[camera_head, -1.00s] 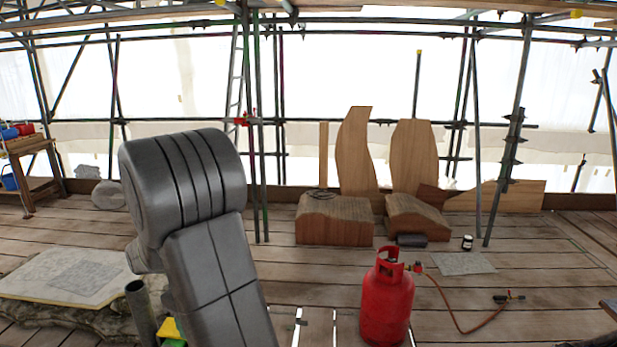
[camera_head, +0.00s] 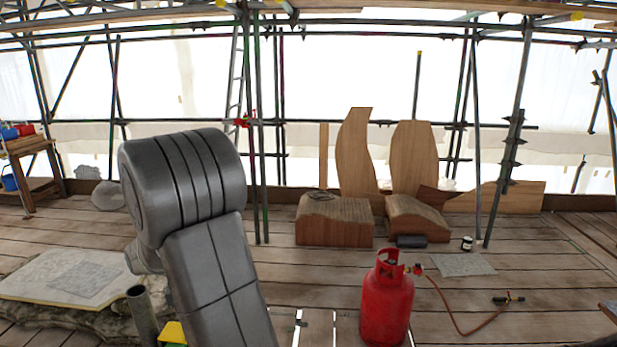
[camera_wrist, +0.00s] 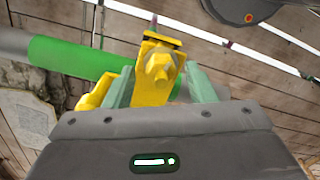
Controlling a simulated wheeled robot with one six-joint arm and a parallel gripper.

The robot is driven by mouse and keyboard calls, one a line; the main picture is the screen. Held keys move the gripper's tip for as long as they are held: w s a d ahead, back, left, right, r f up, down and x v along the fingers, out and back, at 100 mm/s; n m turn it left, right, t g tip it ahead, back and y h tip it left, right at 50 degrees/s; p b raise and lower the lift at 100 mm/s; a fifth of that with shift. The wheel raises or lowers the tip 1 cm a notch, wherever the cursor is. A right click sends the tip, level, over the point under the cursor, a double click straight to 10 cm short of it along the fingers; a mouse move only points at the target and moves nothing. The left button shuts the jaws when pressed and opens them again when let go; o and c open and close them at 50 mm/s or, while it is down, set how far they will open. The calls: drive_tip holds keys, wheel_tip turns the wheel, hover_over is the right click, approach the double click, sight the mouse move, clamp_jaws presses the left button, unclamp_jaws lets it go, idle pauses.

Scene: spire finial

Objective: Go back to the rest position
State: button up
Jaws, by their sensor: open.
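My gripper (camera_wrist: 162,78) is open in the wrist view, with its two pale green fingers spread on either side of a yellow clamp-like piece with a bolt (camera_wrist: 160,62). Whether the fingers touch this piece is unclear. A green sleeve on a grey tube (camera_wrist: 75,58) lies at the left, close to the yellow piece. In the head view my grey arm covers the lower left-centre, and the fingers are hidden. A small yellow part (camera_head: 172,331) shows beside the arm at the bottom edge, next to an upright grey tube end (camera_head: 140,308).
A red gas cylinder (camera_head: 387,305) with a hose stands right of my arm. Wooden blocks (camera_head: 335,222) and tall carved boards (camera_head: 411,160) stand behind. Scaffold poles (camera_head: 258,190) rise behind the arm. A pale slab (camera_head: 75,278) lies at left.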

wheel_tip(320, 180, up, 8)
drive_tip(key=shift+r+b, duration=0.25)
drive_tip(key=shift+b, duration=0.1)
drive_tip(key=shift+d, duration=0.1)
